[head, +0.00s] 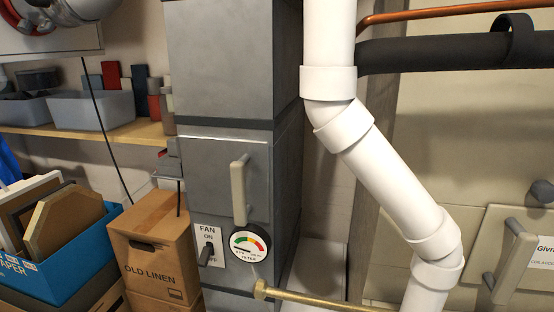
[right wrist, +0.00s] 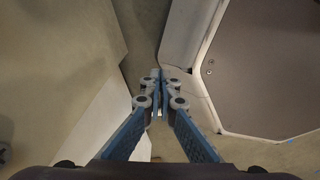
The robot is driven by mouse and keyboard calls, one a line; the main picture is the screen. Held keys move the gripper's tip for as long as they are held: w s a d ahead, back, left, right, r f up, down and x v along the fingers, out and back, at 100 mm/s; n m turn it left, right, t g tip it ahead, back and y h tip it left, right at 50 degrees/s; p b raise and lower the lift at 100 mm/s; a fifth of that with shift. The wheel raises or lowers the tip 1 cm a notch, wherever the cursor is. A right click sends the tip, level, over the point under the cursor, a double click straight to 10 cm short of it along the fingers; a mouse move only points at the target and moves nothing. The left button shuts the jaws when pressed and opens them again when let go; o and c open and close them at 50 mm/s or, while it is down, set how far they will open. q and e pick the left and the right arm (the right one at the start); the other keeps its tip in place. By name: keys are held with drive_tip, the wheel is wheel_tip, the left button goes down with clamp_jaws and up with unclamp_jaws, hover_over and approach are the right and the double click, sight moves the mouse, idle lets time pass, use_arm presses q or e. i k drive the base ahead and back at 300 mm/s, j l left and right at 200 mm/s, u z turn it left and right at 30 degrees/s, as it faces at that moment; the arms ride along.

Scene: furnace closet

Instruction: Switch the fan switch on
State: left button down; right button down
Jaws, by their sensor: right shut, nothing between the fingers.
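The fan switch (head: 206,254) is a dark lever on a white plate (head: 209,233) marked FAN, with ON at the top. The lever points downward and partly covers the lower lettering, which looks like OFF. The plate is low on the front of the grey furnace cabinet (head: 225,60), left of a round filter gauge (head: 249,245). My right gripper (right wrist: 157,76) shows only in the right wrist view. It is shut and empty, above a pale floor, with no switch in that view. My left gripper is not in view.
A cabinet door handle (head: 239,188) juts out above the switch. A brass rod (head: 310,297) sticks out below right. Cardboard boxes (head: 153,245) and a blue bin (head: 75,250) stand left. White pipe (head: 385,180) runs down on the right. A panel-like object (right wrist: 265,65) lies right of my right gripper.

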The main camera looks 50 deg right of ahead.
sight(204, 257)
drive_tip(key=z, duration=1.45)
drive_tip(key=j, duration=0.15)
